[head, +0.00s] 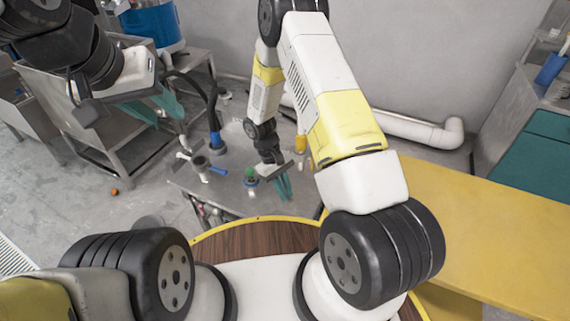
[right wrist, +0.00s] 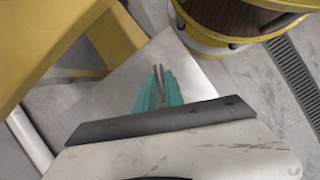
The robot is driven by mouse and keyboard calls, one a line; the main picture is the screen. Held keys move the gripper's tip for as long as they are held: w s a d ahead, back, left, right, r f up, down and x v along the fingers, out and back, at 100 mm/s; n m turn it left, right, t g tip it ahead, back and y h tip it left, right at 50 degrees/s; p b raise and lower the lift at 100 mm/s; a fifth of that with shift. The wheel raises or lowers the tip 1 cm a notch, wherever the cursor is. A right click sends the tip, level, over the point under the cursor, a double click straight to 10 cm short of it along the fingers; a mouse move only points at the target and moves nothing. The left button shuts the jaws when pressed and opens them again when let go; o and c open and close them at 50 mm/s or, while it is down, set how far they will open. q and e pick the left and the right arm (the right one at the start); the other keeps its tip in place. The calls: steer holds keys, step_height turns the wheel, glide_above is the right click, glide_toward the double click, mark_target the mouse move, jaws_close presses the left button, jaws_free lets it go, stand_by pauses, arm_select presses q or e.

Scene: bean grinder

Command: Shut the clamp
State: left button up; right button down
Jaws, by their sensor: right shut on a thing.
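My right gripper (head: 283,188) points down over the grey metal table, its teal fingers close together. In the right wrist view, the right gripper (right wrist: 159,92) is shut on a thin grey piece (right wrist: 159,76) between its fingertips. I cannot tell whether this piece belongs to the clamp; no clamp can be made out clearly. My left gripper (head: 170,121) is at the upper left with its teal fingers apart, above the left part of the table. A small item with a green top (head: 251,173) stands left of the right gripper.
The grey table (head: 232,200) also bears a dark-rimmed cup (head: 201,172), a blue item (head: 216,141) and an orange item (head: 300,144). A yellow table (head: 490,225) is at the right. A blue container (head: 152,24) stands at the back left. An orange ball (head: 114,191) lies on the floor.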

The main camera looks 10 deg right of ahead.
steer(key=w+a+m+y, duration=0.2)
steer(key=a+m+y, duration=0.1)
steer(key=a+m, duration=0.5)
steer(key=w+a+m+y, duration=0.2)
steer(key=a+m+y, duration=0.1)
steer(key=a+m, duration=0.5)
steer(key=shift+w+m, duration=0.3)
steer(key=shift+w, duration=0.1)
steer(key=shift+a+r, duration=0.1)
steer(key=shift+w, duration=0.1)
steer(key=c, duration=1.4)
jaws_free()
steer(key=shift+c, duration=0.2)
steer(key=v, duration=0.7)
steer(key=shift+r, duration=0.3)
